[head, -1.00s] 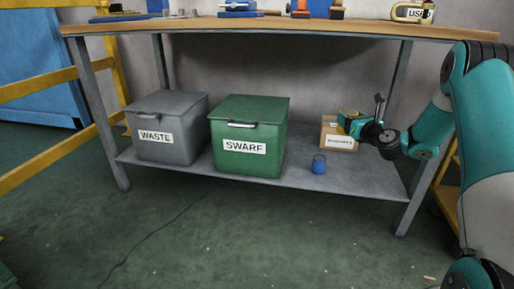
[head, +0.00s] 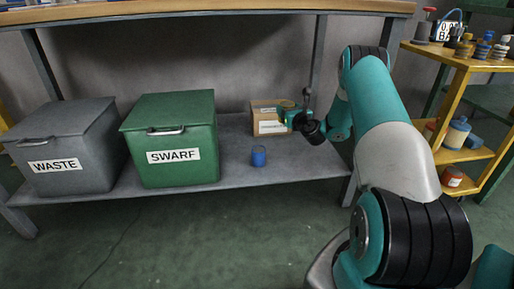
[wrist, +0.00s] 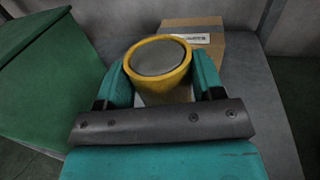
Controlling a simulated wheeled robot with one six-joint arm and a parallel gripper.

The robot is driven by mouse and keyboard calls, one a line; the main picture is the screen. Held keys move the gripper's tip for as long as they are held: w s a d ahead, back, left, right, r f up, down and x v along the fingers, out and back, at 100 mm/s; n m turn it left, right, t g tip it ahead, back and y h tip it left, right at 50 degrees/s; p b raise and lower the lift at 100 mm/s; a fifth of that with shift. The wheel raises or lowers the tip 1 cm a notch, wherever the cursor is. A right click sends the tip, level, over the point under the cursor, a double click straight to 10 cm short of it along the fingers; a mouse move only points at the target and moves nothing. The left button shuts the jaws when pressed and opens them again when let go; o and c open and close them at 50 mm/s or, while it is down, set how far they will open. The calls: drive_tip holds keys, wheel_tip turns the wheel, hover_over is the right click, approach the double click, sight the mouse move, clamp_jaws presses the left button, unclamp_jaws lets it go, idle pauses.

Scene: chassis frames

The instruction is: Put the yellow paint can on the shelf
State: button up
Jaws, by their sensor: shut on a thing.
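The yellow paint can (wrist: 184,77) has a yellow rim and a grey lid and is upright between the fingers of my gripper (wrist: 160,84) in the wrist view. My gripper is shut on it. In the head view my gripper (head: 288,115) is over the right part of the grey lower shelf (head: 231,175) of the workbench, in front of the cardboard box's right side. The can is mostly hidden there. I cannot tell whether its base touches the shelf.
A cardboard box (head: 266,127) stands behind the can. The green SWARF bin (head: 195,115) and grey WASTE bin (head: 75,130) fill the shelf's left. The workbench top (head: 200,9) is overhead. A yellow shelf cart (head: 465,66) stands at right.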

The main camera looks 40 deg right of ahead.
wheel_tip(320, 180, down, 20)
drive_tip(key=b, duration=1.1)
drive_tip(key=shift+a, duration=0.15)
drive_tip(key=o, duration=1.1)
drive_tip(key=shift+c, duration=0.2)
drive_tip(key=shift+r, duration=0.2)
